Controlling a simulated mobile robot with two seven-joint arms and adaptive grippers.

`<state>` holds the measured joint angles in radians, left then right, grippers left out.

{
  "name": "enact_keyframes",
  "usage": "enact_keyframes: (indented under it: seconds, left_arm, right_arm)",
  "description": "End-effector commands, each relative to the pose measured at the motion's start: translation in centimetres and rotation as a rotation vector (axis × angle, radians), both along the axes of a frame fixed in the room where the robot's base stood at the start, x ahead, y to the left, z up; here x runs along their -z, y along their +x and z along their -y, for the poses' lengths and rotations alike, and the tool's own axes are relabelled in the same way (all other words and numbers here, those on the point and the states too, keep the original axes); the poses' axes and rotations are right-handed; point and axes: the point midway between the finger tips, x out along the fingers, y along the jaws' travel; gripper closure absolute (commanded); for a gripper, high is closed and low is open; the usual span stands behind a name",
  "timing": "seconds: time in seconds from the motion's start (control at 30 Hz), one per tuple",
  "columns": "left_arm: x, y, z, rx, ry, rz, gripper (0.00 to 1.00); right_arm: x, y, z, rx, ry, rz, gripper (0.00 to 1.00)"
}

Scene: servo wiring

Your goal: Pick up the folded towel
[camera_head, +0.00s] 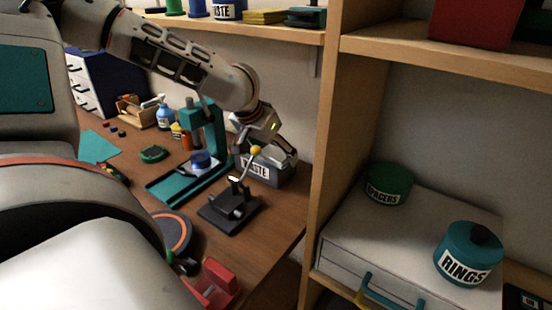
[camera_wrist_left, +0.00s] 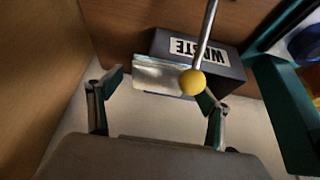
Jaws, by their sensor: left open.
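A pale, flat piece with a bluish edge (camera_wrist_left: 165,77) lies against the grey WASTE box (camera_wrist_left: 222,62) in the left wrist view; it may be the folded towel, but I cannot be sure. My left gripper (camera_wrist_left: 158,90) is open, its two fingers on either side of this piece, with no grip on it visible. In the head view my left gripper (camera_head: 272,152) is low at the WASTE box (camera_head: 266,172), covering part of its top. The piece cannot be made out clearly there. My right gripper is not in view.
A rod with a yellow ball (camera_head: 255,150) rises from a dark stand (camera_head: 230,205) close to my left gripper. A teal press (camera_head: 205,130) stands left of the box. A wooden shelf post (camera_head: 325,130) is close on the right. A red item (camera_head: 215,285) is at the table's front.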

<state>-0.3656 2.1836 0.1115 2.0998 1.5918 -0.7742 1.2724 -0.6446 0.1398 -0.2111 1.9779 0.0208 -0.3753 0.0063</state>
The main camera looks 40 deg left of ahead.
Motion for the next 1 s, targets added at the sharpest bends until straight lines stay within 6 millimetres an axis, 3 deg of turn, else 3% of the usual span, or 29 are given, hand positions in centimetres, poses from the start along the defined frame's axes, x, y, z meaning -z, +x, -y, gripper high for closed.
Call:
enact_keyframes:
  seconds: [0.17,0.3,0.33,0.73,1.0]
  left_arm:
    - [-0.1,0.0,0.0,0.0,0.0,0.002,0.21]
    - [-0.1,0.0,0.0,0.0,0.0,0.002,0.53]
    - [-0.1,0.0,0.0,0.0,0.0,0.001,0.56]
    - [-0.8,0.1,0.0,0.0,0.002,0.003,0.59]
    - [-5.8,0.1,-0.1,-0.001,0.004,0.009,0.59]
  right_arm:
    - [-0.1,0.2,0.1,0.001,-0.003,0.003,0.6]
    - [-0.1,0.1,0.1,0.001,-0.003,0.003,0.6]
    - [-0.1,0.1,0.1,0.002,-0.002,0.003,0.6]
    - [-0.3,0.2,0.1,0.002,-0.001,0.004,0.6]
    - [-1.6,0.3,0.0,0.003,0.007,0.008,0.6]
